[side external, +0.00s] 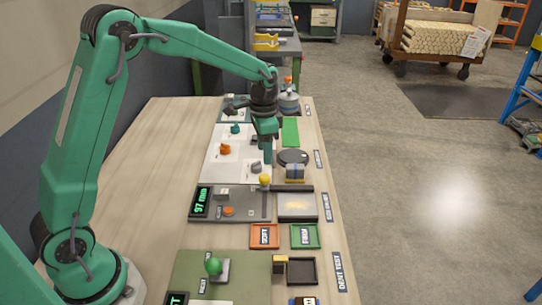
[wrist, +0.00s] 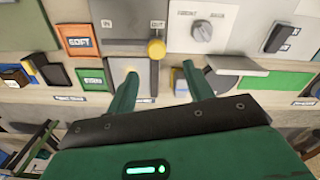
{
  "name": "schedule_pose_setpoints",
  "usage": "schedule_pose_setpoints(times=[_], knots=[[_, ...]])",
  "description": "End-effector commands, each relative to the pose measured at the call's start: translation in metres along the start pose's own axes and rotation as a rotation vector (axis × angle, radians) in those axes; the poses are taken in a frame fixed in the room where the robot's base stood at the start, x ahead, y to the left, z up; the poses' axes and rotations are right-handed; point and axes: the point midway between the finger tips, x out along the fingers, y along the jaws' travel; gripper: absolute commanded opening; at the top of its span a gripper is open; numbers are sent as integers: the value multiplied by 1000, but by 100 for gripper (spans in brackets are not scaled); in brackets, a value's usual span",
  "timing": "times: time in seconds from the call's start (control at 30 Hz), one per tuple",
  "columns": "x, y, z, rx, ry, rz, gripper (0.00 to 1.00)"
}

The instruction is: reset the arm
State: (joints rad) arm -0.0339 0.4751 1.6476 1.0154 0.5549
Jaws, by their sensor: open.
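My gripper (side external: 267,150) hangs over the far half of the bench in the side view, pointing down, above the white panel near the dark round disc. In the wrist view its two green fingers (wrist: 160,82) stand apart with nothing held between them. The yellow knob (wrist: 156,48) lies beyond the gap between the fingers in that view; it also shows in the side view (side external: 265,179). I cannot tell the exact height of the fingertips above the bench.
The dark disc (side external: 293,157) and a blue-grey block (side external: 295,172) stand close by. Orange (side external: 264,236) and green (side external: 305,236) trays sit nearer. The left side of the bench (side external: 140,165) is bare.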

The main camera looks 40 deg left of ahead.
Motion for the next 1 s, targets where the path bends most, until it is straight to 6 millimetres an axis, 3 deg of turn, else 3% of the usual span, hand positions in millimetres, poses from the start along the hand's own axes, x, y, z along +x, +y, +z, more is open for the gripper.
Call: schedule_pose_setpoints(times=[0.27, 0.47, 0.67, 1.0], knots=[[-1, 0, 0, -1, 2, -1, 52], [-15, 5, 7, -20, 20, -12, 52], [-44, 18, 24, -68, 61, -35, 52], [-94, 48, 69, -177, 155, -76, 52]])
